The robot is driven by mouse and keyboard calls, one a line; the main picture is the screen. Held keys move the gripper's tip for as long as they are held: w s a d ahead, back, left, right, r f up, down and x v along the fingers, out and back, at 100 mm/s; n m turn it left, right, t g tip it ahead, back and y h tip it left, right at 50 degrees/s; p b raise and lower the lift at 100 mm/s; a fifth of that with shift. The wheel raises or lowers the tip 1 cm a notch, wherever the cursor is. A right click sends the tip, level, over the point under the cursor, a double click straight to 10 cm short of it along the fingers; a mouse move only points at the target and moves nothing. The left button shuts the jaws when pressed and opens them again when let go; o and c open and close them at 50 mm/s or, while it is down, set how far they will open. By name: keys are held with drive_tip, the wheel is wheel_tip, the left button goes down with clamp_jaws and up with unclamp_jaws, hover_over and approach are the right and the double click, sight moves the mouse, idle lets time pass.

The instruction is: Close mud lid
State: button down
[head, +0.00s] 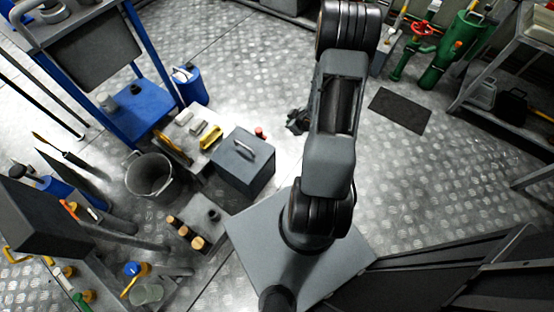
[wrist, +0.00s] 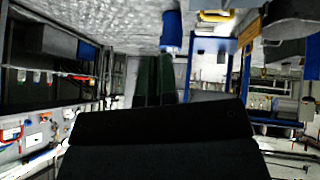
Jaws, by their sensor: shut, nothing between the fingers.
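I cannot tell for certain which thing is the mud lid. A grey box (head: 256,176) with a bar handle on its flat top (head: 236,146) stands on the floor left of my arm, and its top looks level and shut. An open metal bucket (head: 149,177) stands left of it, with no lid on it. My gripper (head: 296,122) shows small and dark at the left side of my arm, above and right of the grey box. It is shut and empty, apart from the box as seen. In the wrist view a dark shape fills the bottom and hides what lies behind.
A blue-framed cart (head: 143,106) stands upper left. Yellow and pale items (head: 210,136) sit behind the grey box. Small cylinders (head: 185,232) stand in front of it. A dark mat (head: 399,110) lies on the right, where the floor is mostly clear. Shelves (head: 510,85) line the right edge.

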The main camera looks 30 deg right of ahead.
wheel_tip(320, 180, down, 12)
drive_tip(key=s+a+y+b, duration=0.2)
drive_tip(key=b, duration=0.7)
approach(274, 148)
drive_tip(key=w+a+f, duration=0.2)
drive_tip(key=w+f, duration=0.1)
drive_tip(key=w, duration=0.1)
drive_tip(key=shift+d+f+t+b, duration=0.2)
drive_tip(key=shift+f+t+b, duration=0.2)
drive_tip(key=shift+f, duration=0.65)
drive_tip(key=shift+f, duration=0.1)
wheel_tip(274, 148, down, 3)
drive_tip(key=shift+w+d+r+b, duration=0.1)
drive_tip(key=shift+d+r+b, duration=0.1)
drive_tip(key=shift+b, duration=0.8)
drive_tip(key=w+r+p+v, duration=0.2)
drive_tip(key=p+v, duration=0.5)
drive_tip(key=v, duration=0.6)
drive_tip(key=shift+w, duration=0.15)
